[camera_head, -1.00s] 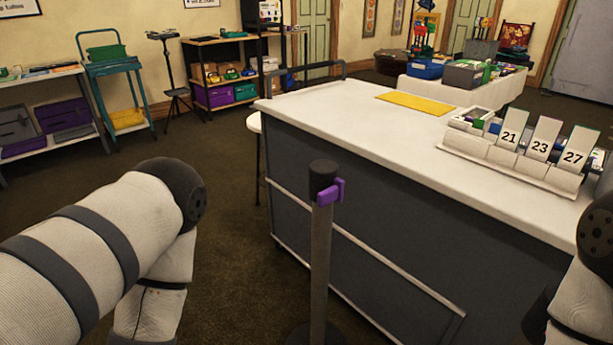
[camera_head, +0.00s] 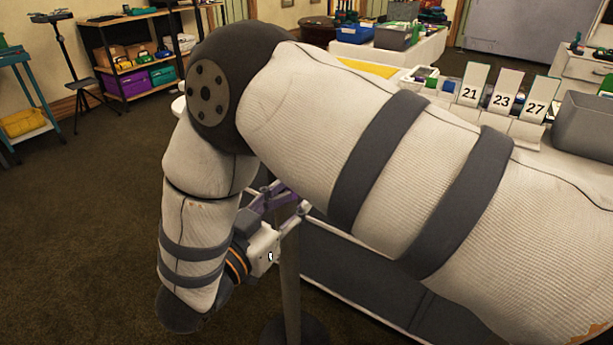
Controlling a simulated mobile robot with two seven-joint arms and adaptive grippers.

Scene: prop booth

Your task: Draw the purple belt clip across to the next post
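The grey belt post (camera_head: 290,285) stands in front of the counter, and my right arm covers its top. A bit of purple (camera_head: 284,192), which looks like the belt clip, shows just under my arm at the upper post. My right gripper (camera_head: 292,204) is at this height, reaching in from the left side of the post right by the purple part. Its fingertips are partly hidden by my arm, so I cannot tell whether they are open or hold the clip. My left gripper is not in view. I see no second post.
The grey counter (camera_head: 365,280) is close behind the post, largely covered by my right arm. White number cards (camera_head: 503,92) and a grey bin (camera_head: 587,122) stand on its top. Dark carpet at the left is open floor, with shelves (camera_head: 135,65) along the back wall.

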